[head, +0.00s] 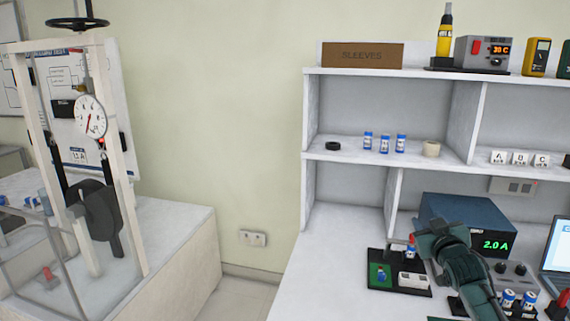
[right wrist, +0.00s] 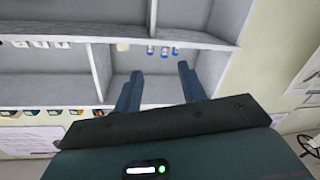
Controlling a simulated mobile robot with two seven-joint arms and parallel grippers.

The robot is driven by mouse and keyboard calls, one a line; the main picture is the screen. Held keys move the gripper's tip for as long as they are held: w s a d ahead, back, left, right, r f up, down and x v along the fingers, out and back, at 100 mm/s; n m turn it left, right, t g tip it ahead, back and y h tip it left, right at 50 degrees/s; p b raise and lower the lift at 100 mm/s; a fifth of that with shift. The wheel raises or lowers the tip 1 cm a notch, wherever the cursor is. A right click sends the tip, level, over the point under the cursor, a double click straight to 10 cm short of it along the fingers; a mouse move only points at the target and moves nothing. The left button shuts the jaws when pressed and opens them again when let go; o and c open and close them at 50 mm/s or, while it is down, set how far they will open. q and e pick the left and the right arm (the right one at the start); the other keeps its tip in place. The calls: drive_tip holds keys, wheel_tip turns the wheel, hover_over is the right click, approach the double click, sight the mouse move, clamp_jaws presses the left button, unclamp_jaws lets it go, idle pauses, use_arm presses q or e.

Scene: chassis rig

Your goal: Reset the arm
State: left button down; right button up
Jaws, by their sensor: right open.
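My right gripper (head: 415,243) is in the lower right of the head view, dark green, above the bench and in front of the blue power supply. In the right wrist view its two fingers (right wrist: 157,88) are spread apart with nothing between them. Beyond the fingers that view shows the white shelf unit. In the head view, a black tray (head: 384,284) with a green panel and a white block lies just below and left of the gripper. A small blue and red item shows right at the gripper's tip; I cannot tell whether they touch. My left gripper is not in view.
The blue power supply (head: 466,222) reads 2.0 A behind the right arm. The shelf unit (head: 430,75) stands above the bench, holding several small blue-and-white vials. A laptop (head: 557,246) is at the right edge. The bench left of the tray is clear. A test frame (head: 92,150) stands at left.

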drive_tip(key=s+a+f+g+y, duration=0.1)
drive_tip(key=s+a+f, duration=0.3)
drive_tip(key=s+f, duration=0.2)
drive_tip(key=s+a+f+n+g+y, duration=0.1)
drive_tip(key=s+a+f, duration=0.4)
drive_tip(key=s+f, duration=0.2)
drive_tip(key=s+a+f+g+y, duration=0.1)
drive_tip(key=s+a+f+g, duration=0.1)
drive_tip(key=s+a+f, duration=0.2)
drive_tip(key=shift+s+a+f, duration=0.1)
drive_tip(key=shift+s+f, duration=0.3)
drive_tip(key=shift+f, duration=0.4)
drive_tip(key=shift+s+f, duration=0.4)
drive_tip(key=shift+f, duration=0.4)
drive_tip(key=shift+s+a+f, duration=0.1)
drive_tip(key=shift+s+f, duration=0.3)
drive_tip(key=shift+f, duration=0.4)
drive_tip(key=s+a+f+g+y, duration=0.1)
drive_tip(key=s+a, duration=0.3)
drive_tip(key=s, duration=0.6)
drive_tip(key=s+a+f+g+y, duration=0.1)
drive_tip(key=s+a+f, duration=0.2)
drive_tip(key=s, duration=0.7)
drive_tip(key=shift+a+f+m+g, duration=0.3)
drive_tip(key=shift+a+g, duration=0.05)
drive_tip(key=shift+g, duration=0.05)
